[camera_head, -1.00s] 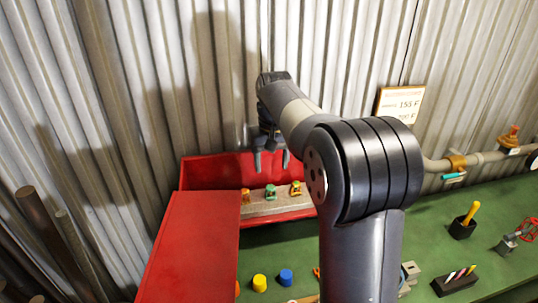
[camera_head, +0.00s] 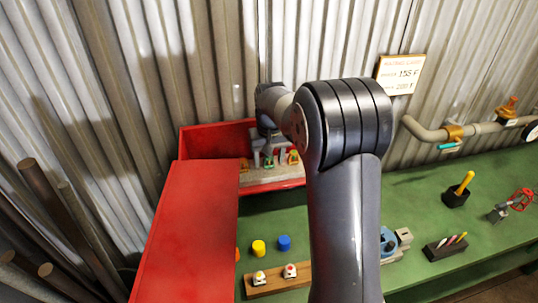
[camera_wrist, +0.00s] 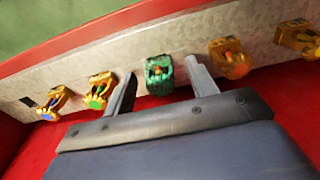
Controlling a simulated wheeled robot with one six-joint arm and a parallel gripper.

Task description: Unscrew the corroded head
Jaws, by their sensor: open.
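A green, corroded-looking head (camera_wrist: 159,72) stands in a pale rack (camera_wrist: 190,42) inside the red box (camera_head: 215,140). Gold heads stand beside it: one with a green bulb (camera_wrist: 98,92) and one with a blue bulb (camera_wrist: 47,105) to its left, one with an orange-red bulb (camera_wrist: 230,60) and another gold one (camera_wrist: 300,38) to its right. My gripper (camera_wrist: 160,70) is open, with one finger on each side of the green head in the wrist view. I cannot tell whether the fingers touch it. In the head view, my gripper (camera_head: 268,157) is low in the box, partly covering the rack.
The red box's lid panel (camera_head: 185,230) lies at the left. A yellow cap (camera_head: 258,248) and a blue cap (camera_head: 284,243) sit on the green bench (camera_head: 400,215). A wooden strip (camera_head: 272,283) holds two white pieces. A pipe (camera_head: 480,128) runs along the corrugated wall at the right.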

